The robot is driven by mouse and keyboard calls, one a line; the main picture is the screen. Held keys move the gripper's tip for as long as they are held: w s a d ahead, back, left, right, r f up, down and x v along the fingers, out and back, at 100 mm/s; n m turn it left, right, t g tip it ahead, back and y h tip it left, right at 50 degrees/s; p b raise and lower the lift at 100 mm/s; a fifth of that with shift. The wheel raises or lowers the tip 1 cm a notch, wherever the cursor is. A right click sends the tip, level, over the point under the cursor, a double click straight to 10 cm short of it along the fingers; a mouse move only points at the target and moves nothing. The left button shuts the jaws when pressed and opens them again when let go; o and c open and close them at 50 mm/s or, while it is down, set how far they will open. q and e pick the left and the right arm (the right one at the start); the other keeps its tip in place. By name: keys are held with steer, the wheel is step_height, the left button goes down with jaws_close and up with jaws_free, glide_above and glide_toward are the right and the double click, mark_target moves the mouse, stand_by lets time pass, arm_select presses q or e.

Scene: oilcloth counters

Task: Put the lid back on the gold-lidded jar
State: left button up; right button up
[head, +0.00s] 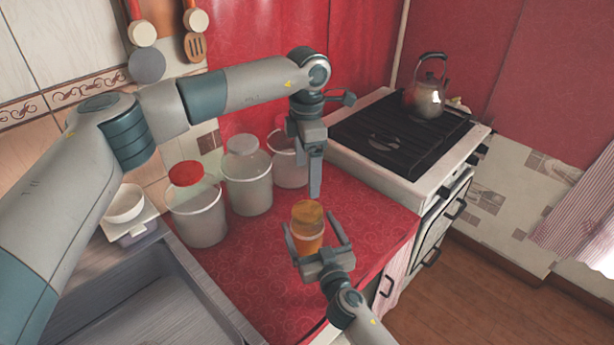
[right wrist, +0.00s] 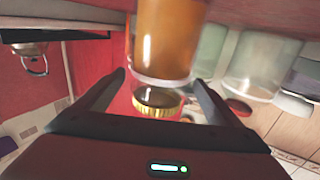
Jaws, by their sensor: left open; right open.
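The jar (head: 308,243) has orange contents and stands upright on the red counter; it fills the top middle of the right wrist view (right wrist: 168,40), which is upside down. A gold lid (head: 307,212) is over its mouth. In the right wrist view the ribbed lid (right wrist: 157,111) shows past a pale band at the jar's mouth; I cannot tell whether it is seated. My left gripper (head: 315,193) points down, open, its tip close above the lid. My right gripper (head: 317,236) is open with one finger either side of the jar, also seen in the right wrist view (right wrist: 163,85).
Several large clear jars stand behind left, one with a red lid (head: 186,173). The stove (head: 440,178) with a kettle (head: 424,98) is at the back right. A sink (head: 165,310) is at the left. The counter (head: 372,220) right of the jar is clear.

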steer(key=b+v, duration=0.2)
steer(key=v, duration=0.9)
steer(key=shift+s, duration=0.15)
